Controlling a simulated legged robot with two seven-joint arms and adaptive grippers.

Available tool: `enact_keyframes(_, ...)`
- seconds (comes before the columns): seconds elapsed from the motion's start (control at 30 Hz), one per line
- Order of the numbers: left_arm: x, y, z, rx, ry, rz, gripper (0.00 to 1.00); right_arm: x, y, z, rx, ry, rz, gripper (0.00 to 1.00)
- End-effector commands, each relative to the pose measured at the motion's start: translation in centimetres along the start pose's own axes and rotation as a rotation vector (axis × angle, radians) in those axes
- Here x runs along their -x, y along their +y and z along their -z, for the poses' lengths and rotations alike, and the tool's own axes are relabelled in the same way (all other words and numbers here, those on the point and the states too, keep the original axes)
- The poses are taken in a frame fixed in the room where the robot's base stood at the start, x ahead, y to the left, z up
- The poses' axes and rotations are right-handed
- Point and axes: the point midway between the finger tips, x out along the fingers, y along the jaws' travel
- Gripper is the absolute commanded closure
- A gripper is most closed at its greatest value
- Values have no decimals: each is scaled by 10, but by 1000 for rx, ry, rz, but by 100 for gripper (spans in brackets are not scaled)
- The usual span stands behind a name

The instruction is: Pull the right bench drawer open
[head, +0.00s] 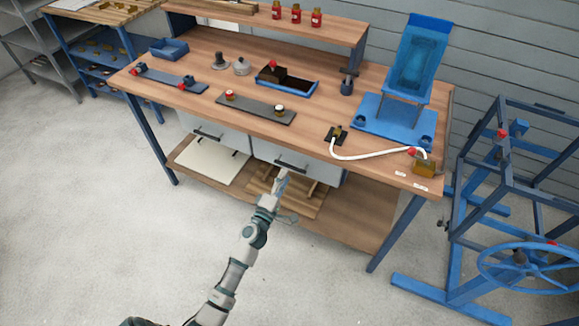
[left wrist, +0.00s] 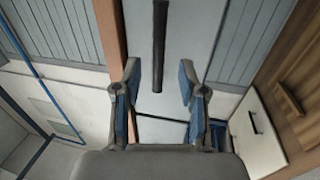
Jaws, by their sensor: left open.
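The right bench drawer (head: 322,172) is a grey front under the workbench top, with a dark bar handle (head: 291,164). It looks shut, about level with the left drawer front. My left gripper (head: 284,174) is just in front of this handle, its arm coming up from below. In the left wrist view my left gripper (left wrist: 158,72) is open, with a finger on each side of the dark bar handle (left wrist: 159,40). Neither finger visibly touches the bar. The grey drawer front (left wrist: 194,30) is behind it. My right gripper is not in view.
The left drawer (head: 225,142) is beside it. The workbench (head: 195,105) carries trays, plates, a blue stand (head: 415,65) and a white hose (head: 365,155). Its lower shelf (head: 345,225) holds a wooden pallet-like piece below the drawer. A blue frame with a wheel (head: 530,265) stands right. Floor in front is clear.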

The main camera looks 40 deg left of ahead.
Motion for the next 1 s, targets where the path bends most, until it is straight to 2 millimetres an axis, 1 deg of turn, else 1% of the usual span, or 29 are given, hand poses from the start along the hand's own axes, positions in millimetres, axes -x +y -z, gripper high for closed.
enact_keyframes(0.03,-11,-1,0,-1,-1,-1,59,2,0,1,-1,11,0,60)
enact_keyframes(0.1,-23,-1,0,-2,-1,0,59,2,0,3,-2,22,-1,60)
enact_keyframes(0.2,-37,-2,-1,-1,-1,0,59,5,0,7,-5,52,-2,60)
enact_keyframes(0.3,-46,-1,-1,-2,-1,0,59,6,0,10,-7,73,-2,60)
enact_keyframes(0.43,-50,-1,0,-2,-1,0,59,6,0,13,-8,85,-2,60)
enact_keyframes(0.67,-51,-1,0,0,-1,0,59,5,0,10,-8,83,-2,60)
enact_keyframes(0.7,-51,-1,0,0,-1,0,69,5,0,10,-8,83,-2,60)
enact_keyframes(0.77,-51,-1,0,0,-1,0,84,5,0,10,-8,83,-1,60)
enact_keyframes(0.8,-51,-1,0,0,-1,0,94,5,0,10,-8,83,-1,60)
enact_keyframes(0.83,-51,-1,0,0,-1,0,100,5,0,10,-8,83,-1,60)
enact_keyframes(1.0,-50,-2,0,0,0,2,100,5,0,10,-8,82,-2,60)
